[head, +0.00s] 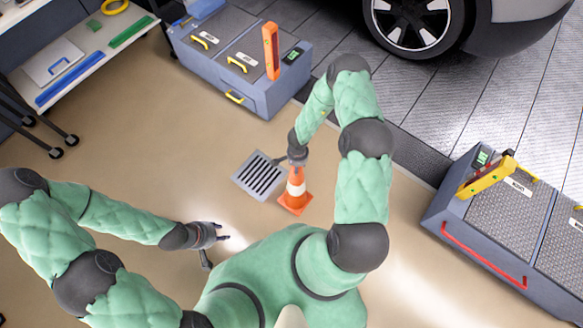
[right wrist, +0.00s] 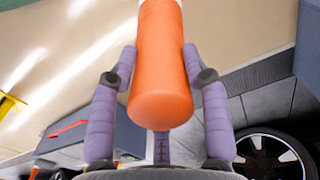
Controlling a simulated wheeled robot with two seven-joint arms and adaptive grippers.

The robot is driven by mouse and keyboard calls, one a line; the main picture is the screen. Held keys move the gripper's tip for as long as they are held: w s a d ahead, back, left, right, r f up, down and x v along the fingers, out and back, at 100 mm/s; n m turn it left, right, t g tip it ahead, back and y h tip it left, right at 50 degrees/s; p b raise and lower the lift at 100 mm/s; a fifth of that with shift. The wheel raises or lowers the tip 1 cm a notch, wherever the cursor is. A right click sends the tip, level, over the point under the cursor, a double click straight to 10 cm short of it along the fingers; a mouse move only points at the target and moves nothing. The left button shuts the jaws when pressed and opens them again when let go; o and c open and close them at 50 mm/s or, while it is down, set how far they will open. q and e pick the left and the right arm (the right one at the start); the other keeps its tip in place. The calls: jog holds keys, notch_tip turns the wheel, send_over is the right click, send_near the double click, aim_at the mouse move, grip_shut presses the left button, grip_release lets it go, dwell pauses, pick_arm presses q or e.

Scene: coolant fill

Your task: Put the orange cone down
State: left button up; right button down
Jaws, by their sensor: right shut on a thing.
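The orange cone (head: 295,192) with a white band is upright in the head view, its square base just right of the metal floor grate (head: 259,176). I cannot tell whether its base touches the floor. My right gripper (head: 297,160) is above it, shut on its top. In the right wrist view the purple fingers (right wrist: 160,85) close on both sides of the smooth orange cone top (right wrist: 160,70). My left gripper (head: 223,233) is empty over the floor at lower left, its fingertips apart.
A grey cabinet (head: 262,98) with an orange post tool (head: 271,50) stands at the back. Another grey cabinet (head: 455,225) with a yellow tool (head: 487,177) is at right. A shelf (head: 75,62) is at upper left, a car wheel (head: 413,22) at top. Floor left of the grate is clear.

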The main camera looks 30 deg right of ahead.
jog(key=w+f+b, duration=0.1)
jog(key=f, duration=0.1)
jog(key=w+f+b, duration=0.1)
jog(key=f, duration=0.2)
jog(key=w+f+b, duration=0.1)
jog(key=f, duration=0.2)
jog(key=shift+w+a, duration=0.25)
jog(key=shift+w, duration=0.15)
jog(key=shift+r, duration=0.1)
jog(key=c, duration=0.6)
grip_release()
